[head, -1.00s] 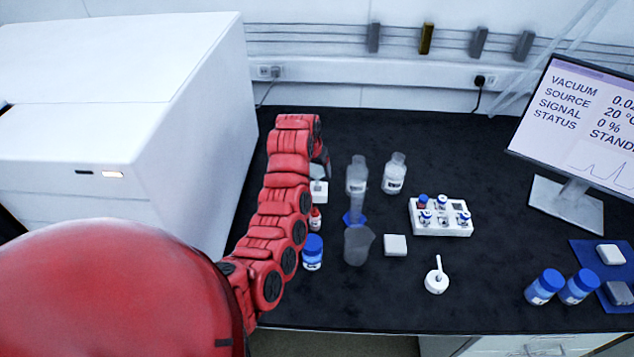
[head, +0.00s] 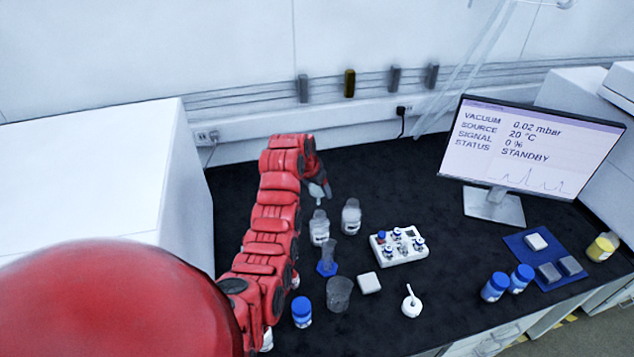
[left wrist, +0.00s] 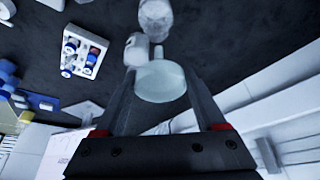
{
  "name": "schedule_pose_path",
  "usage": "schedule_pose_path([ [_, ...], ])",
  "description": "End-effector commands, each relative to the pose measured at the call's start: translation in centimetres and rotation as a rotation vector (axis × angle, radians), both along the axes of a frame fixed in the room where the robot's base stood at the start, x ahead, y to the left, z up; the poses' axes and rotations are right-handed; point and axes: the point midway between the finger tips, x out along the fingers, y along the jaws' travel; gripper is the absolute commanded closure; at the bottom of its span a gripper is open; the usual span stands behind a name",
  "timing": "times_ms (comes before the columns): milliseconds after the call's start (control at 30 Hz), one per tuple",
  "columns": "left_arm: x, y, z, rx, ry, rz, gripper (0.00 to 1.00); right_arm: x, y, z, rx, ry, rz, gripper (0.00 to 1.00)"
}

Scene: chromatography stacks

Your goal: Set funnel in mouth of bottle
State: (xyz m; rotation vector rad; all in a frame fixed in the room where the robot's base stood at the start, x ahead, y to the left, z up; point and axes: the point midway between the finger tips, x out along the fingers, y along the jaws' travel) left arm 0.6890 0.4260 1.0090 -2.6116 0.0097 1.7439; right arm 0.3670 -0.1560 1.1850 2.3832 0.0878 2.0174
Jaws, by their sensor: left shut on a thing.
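My left gripper (head: 321,181) is shut on a pale translucent funnel (head: 318,191), which hangs in the air near the bottle tops. In the left wrist view the funnel (left wrist: 160,82) sits between the two dark fingers, its wide round end facing the camera. Two clear bottles with white labels stand on the bench: a left bottle (head: 320,229) and a right bottle (head: 351,217). The funnel appears just above and behind the left bottle, apart from it. In the left wrist view a bottle (left wrist: 136,50) shows close beside the funnel's rim. My right gripper is not in view.
A blue-based cylinder (head: 327,267), a beaker (head: 339,294) and a blue-capped jar (head: 302,311) stand in front of the bottles. A white vial rack (head: 398,246) is to the right. A monitor (head: 530,150) stands at the back right. Dark bench is clear behind the bottles.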

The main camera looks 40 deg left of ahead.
Motion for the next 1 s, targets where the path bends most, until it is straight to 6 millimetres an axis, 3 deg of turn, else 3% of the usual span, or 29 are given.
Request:
schedule_pose_path([
  [267, 0.0, 0.1, -1.0, 0.0, -0.001, -0.003, 0.81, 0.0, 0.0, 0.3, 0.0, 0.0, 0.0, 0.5],
  [633, 0.0, 0.0, -3.9, 0.0, -0.001, -0.003, 0.81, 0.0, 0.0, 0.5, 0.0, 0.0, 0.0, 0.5],
  [1000, 0.0, 0.0, -4.2, 0.001, -0.002, -0.003, 0.81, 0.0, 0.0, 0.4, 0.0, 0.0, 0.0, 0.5],
])
